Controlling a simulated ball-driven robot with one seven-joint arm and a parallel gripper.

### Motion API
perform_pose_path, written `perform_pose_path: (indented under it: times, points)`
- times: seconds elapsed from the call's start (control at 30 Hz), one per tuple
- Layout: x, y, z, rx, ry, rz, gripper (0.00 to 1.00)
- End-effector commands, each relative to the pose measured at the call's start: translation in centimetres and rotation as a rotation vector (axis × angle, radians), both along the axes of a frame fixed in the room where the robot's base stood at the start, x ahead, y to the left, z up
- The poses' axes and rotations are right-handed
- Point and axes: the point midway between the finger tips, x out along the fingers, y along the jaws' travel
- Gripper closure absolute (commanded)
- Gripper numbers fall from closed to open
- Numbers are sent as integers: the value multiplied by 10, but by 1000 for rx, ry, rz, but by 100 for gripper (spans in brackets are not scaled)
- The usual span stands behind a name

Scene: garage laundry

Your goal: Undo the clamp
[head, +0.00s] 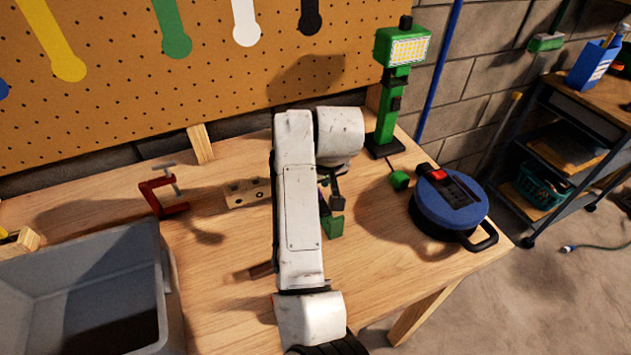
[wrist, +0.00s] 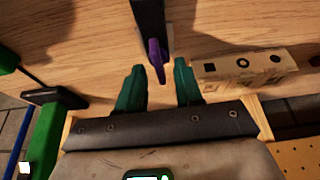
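A red C-shaped clamp (head: 162,198) with a grey screw and cross bar sits on the workbench left of my arm in the head view. It is not seen in the wrist view. My gripper (wrist: 157,74) has its two green fingers apart; in the head view it is mostly hidden by my arm, with one green finger (head: 332,226) showing. In the wrist view a dark bar with a purple tip (wrist: 156,55) reaches between the fingertips. A bit of purple also shows beside my arm in the head view. I cannot tell whether this is a clamp or whether the fingers touch it.
A wooden block with holes (head: 243,194) lies left of my arm; it is right of the fingers in the wrist view (wrist: 243,72). A grey bin (head: 165,285) stands at front left. A blue cable reel (head: 440,212) and green work lamp (head: 388,125) stand right.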

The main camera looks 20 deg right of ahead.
Motion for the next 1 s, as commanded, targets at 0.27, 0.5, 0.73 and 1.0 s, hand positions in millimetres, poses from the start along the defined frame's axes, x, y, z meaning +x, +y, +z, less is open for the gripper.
perform_pose_path:
  times: [0.27,0.5,0.73,1.0]
  points:
    - [-18,-1,46,0,-5,-1,65]
    - [-33,-1,81,0,-3,-1,65]
    - [-39,-1,93,0,0,0,65]
    - [-39,-1,93,0,0,0,65]
